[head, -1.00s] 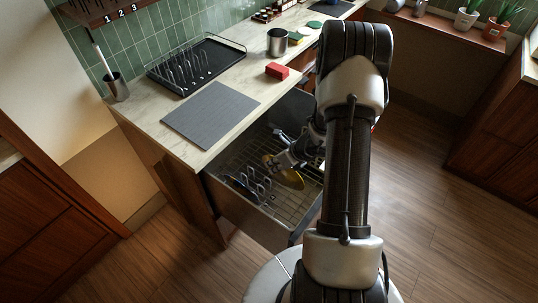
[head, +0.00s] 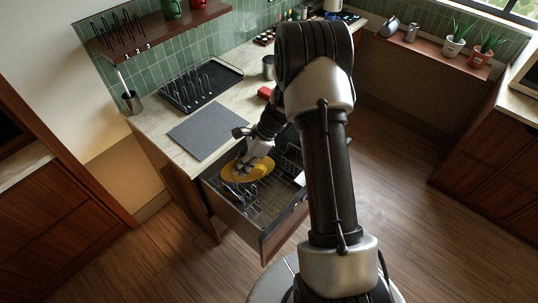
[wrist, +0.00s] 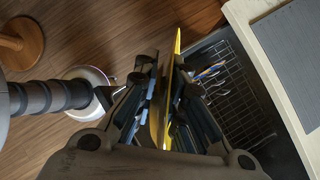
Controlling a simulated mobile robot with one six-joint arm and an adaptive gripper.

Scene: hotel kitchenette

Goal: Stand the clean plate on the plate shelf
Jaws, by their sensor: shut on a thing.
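My gripper (head: 258,157) is shut on a yellow plate (head: 238,175), holding it by its edge over the open drawer. In the wrist view the plate (wrist: 177,45) shows nearly edge-on between the fingers (wrist: 162,80). The gripper partly covers it, so I cannot tell how clean its face is. The plate shelf (head: 190,26) is a brown wooden board on the tiled wall at upper left. Dark wire dividers stand on it above the labels 1, 2 and 3. No plate shows between them.
The drawer (head: 228,206) is open, with a wire rack and some utensils inside. On the counter are a grey mat (head: 207,129), a black dish rack (head: 222,77), a red sponge (head: 265,92) and a utensil cup (head: 132,103). Mugs (head: 172,9) stand on the shelf's right part.

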